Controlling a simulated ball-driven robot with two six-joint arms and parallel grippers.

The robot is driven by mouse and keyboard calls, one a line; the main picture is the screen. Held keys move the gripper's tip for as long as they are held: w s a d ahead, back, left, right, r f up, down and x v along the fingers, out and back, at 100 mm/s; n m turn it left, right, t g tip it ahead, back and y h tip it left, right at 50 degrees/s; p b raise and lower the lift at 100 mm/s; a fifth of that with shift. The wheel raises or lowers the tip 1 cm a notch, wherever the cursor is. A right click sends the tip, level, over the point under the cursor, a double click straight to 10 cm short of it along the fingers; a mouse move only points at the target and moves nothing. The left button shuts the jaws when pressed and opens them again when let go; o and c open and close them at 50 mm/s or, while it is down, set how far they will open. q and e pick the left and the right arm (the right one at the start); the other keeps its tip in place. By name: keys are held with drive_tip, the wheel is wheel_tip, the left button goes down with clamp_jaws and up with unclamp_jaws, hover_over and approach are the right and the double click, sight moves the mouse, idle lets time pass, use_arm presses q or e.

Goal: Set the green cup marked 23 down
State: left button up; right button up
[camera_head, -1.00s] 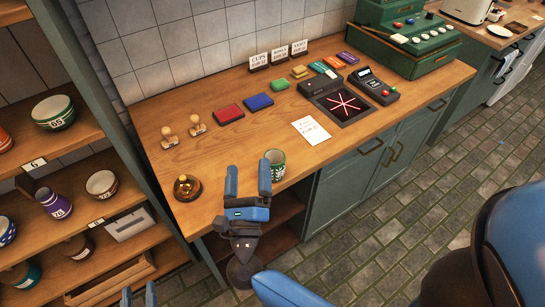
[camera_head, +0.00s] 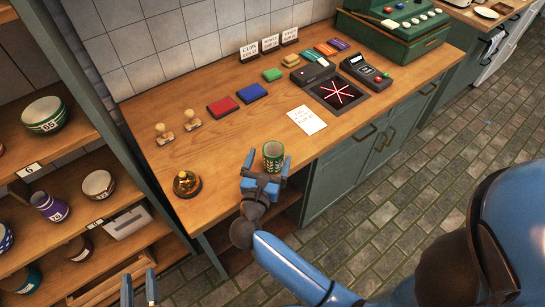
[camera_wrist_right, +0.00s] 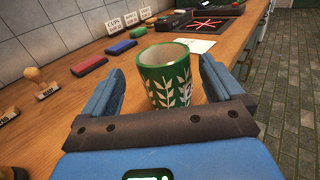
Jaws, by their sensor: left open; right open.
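A green cup with a white leaf pattern (camera_head: 273,154) stands upright on the wooden counter close to its front edge. My right gripper (camera_head: 267,166) is open, with one finger on each side of the cup's near part. In the right wrist view there is a gap between each finger and the cup. My left gripper (camera_head: 139,287) is open and empty at the bottom left, low in front of the shelves, far from the cup.
A white card (camera_head: 307,120) lies behind the cup, near a dark screen with red lines (camera_head: 340,93). A brass bell (camera_head: 186,184), two stamps (camera_head: 164,134) and red and blue pads (camera_head: 223,107) stand to the left. Shelves with bowls (camera_head: 46,114) fill the left side.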

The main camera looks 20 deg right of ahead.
sight(275, 146)
drive_tip(key=shift+w+d, duration=0.15)
drive_tip(key=shift+d, duration=0.1)
drive_tip(key=p+x, duration=0.1)
drive_tip(key=x, duration=0.3)
drive_tip(key=shift+f+p, duration=0.1)
drive_tip(key=shift+p, duration=0.25)
drive_tip(key=shift+w+d+f, duration=0.1)
drive_tip(key=shift+w+d, duration=0.1)
drive_tip(key=shift+w, duration=0.1)
drive_tip(key=shift+s, duration=0.1)
drive_tip(key=shift+c, duration=0.9)
drive_tip(key=c, duration=1.1)
